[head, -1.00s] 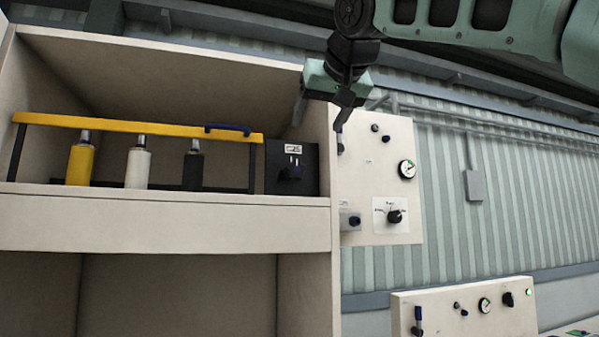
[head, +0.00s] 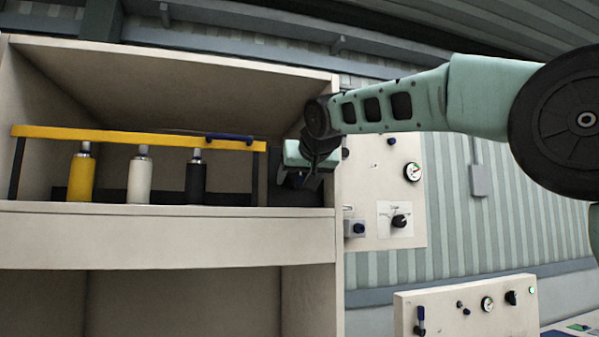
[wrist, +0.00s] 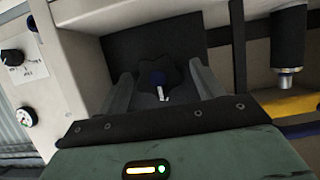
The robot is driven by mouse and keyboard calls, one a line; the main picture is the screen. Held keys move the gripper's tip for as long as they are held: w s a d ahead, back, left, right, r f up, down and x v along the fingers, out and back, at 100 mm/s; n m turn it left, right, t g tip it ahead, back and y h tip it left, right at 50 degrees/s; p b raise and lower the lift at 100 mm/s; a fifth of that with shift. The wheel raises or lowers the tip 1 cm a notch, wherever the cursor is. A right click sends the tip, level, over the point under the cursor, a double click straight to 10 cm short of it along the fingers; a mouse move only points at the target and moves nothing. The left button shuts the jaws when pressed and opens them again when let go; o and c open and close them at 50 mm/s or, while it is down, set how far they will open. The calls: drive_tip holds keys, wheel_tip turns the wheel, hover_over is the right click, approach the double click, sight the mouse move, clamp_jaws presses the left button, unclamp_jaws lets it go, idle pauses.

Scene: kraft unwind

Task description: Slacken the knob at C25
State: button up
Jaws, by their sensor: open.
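The dark star-shaped knob (wrist: 157,72) with a white mark sits on a black box (wrist: 205,30), in the wrist view. The box (head: 290,198) stands at the right end of the shelf in the head view, mostly hidden by my gripper; its label does not show. My gripper (wrist: 160,80) is open, with one finger on each side of the knob. A gap shows between the fingers and the knob; whether the fingertips reach its depth I cannot tell. In the head view my gripper (head: 298,180) is in front of the box.
A yellow rail (head: 140,136) with a blue handle runs left of the box, with yellow, white and black cylinders (head: 196,175) behind it. The cabinet's right wall (head: 338,230) is close to my gripper. A panel (head: 385,170) with a gauge and dial stands beyond it.

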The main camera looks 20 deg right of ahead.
drive_tip(key=shift+w+f, duration=0.1)
drive_tip(key=c, duration=1)
